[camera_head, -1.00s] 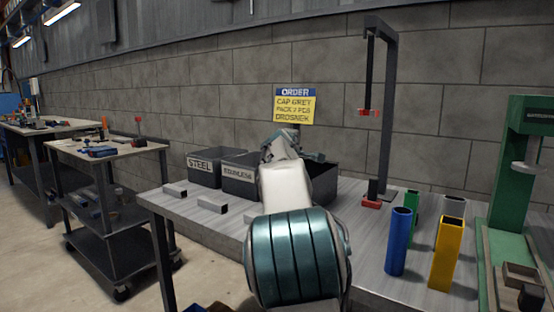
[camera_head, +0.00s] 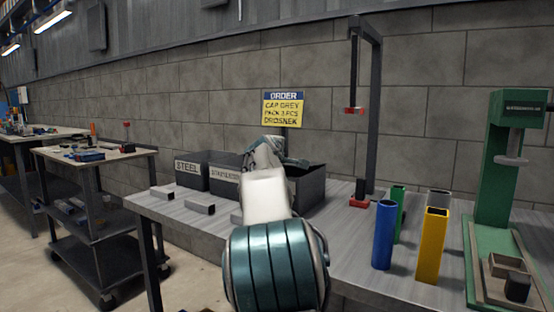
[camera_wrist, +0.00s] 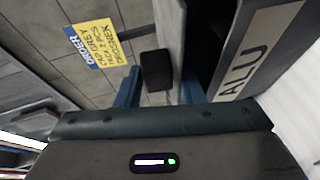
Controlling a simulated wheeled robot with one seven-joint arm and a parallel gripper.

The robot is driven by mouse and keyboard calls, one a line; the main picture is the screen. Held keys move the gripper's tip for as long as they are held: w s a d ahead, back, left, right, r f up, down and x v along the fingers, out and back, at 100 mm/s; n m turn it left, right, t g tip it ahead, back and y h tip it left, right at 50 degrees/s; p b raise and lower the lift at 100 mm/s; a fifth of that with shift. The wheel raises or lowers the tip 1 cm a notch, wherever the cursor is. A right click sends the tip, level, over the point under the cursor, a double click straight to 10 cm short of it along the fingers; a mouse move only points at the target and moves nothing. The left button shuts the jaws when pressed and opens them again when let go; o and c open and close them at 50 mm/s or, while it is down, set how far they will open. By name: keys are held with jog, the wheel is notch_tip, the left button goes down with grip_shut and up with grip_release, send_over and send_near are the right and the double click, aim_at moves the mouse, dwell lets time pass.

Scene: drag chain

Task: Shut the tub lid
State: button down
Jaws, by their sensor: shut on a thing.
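The tub marked ALU (camera_wrist: 263,48) is at the right of the wrist view, its dark inside showing beside the label. In the head view the same dark tub (camera_head: 306,183) stands on the bench, partly hidden behind my arm. A grey strip (camera_wrist: 172,22) beside the opening looks like the lid seen nearly edge-on; its exact angle is unclear. A black block (camera_wrist: 157,66), seemingly the lid's handle, lies between the fingers of my gripper (camera_wrist: 159,92). My gripper is shut on it. In the head view the fingers are small and mostly hidden by my wrist.
Tubs marked STEEL (camera_head: 188,168) and another label (camera_head: 225,176) stand to the left. Grey tube pieces (camera_head: 199,207) lie in front.

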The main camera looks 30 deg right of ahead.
jog(key=c, duration=1.1)
grip_release()
jog(key=shift+d+f, duration=0.2)
jog(key=shift+f, duration=0.2)
jog(key=shift+r, duration=0.1)
jog(key=shift+a+r, duration=0.1)
jog(key=shift+a, duration=0.05)
jog(key=shift+s+a, duration=0.1)
jog(key=shift+a, duration=0.05)
jog(key=b+v, duration=0.1)
jog(key=v, duration=1.2)
jog(key=shift+s+b, duration=0.2)
jog(key=shift+b, duration=0.15)
